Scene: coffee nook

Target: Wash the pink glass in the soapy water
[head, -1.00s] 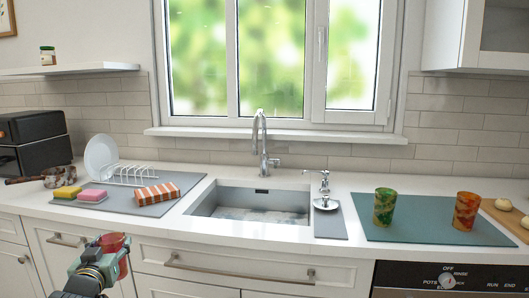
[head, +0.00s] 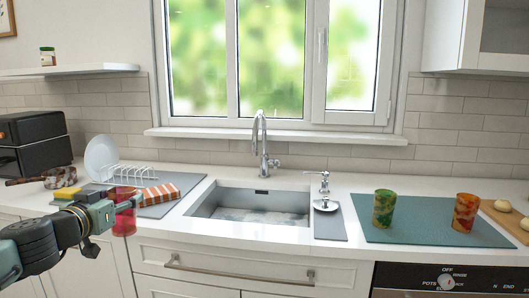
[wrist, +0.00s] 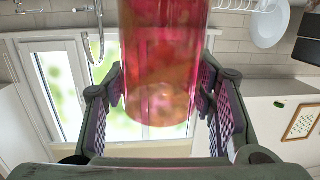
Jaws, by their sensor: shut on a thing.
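The pink glass (head: 124,224) is held upright in my gripper (head: 128,205), in front of the counter's left part in the head view. In the wrist view, the glass (wrist: 165,50) stands between the two pads of my gripper (wrist: 160,95), which is shut on it. The sink (head: 282,197) is to the right of the glass, in the middle of the counter. Pale, foamy-looking soapy water (head: 262,216) covers its bottom. The glass is outside the sink and apart from it.
A grey mat (head: 187,180) left of the sink holds a plate rack (head: 135,173), a striped cloth (head: 160,195) and sponges. A tall faucet (head: 261,140) stands behind the sink, a soap dispenser (head: 324,185) right of it. Two patterned glasses stand on the teal mat (head: 425,222).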

